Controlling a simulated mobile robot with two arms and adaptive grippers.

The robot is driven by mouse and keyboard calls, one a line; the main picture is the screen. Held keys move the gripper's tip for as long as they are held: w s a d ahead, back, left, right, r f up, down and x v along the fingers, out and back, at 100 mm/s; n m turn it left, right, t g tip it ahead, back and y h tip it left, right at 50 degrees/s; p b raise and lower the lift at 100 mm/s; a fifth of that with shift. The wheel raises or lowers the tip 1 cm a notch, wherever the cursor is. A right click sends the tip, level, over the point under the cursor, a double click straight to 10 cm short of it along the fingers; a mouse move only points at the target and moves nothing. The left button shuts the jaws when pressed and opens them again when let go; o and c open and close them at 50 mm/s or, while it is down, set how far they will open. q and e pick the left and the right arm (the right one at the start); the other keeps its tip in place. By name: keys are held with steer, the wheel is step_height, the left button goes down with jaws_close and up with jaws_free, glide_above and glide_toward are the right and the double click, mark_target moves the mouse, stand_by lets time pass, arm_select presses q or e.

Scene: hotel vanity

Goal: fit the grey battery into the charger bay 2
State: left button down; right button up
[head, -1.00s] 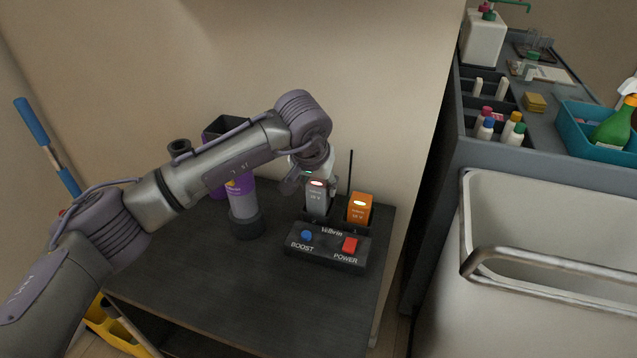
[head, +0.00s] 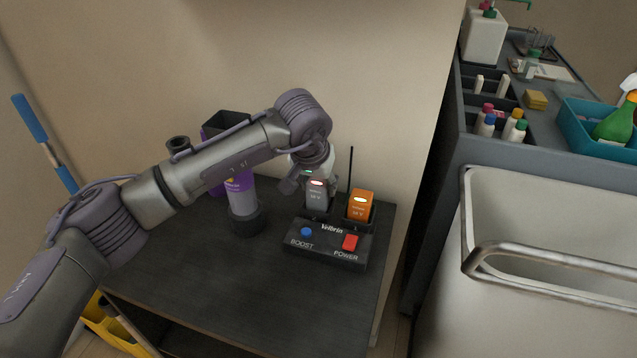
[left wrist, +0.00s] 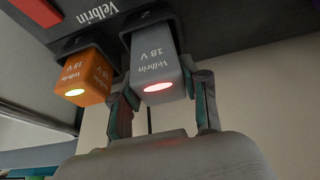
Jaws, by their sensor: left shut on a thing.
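The grey battery (head: 317,194) stands upright at the left bay of the black charger (head: 327,247), with a red light glowing on its top end. In the left wrist view, the grey battery (left wrist: 156,62) has its far end at the bay's opening; I cannot tell how deep it sits. My left gripper (left wrist: 163,100) is shut on it, one finger on each side. In the head view, my left gripper (head: 304,179) partly hides behind its own wrist. An orange battery (head: 360,206) stands in the right bay with a yellowish light. My right gripper is not in view.
The charger has a blue BOOST button (head: 306,232) and a red POWER button (head: 350,242). A purple and grey cylindrical device (head: 243,205) stands left of it on the dark table (head: 240,280). The table's front is clear. A cart (head: 545,250) stands at the right.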

arm_select(q)
steer(key=shift+f+b, duration=0.25)
steer(key=shift+b, duration=0.1)
stand_by(0.3)
steer(key=shift+f+b, duration=0.3)
steer(key=shift+f, duration=0.05)
steer(key=shift+s+f+b, duration=0.1)
steer(key=shift+f+b, duration=0.35)
steer(key=shift+b, duration=0.15)
stand_by(0.7)
steer(key=c, duration=0.5)
jaws_free()
steer(key=v, duration=1.2)
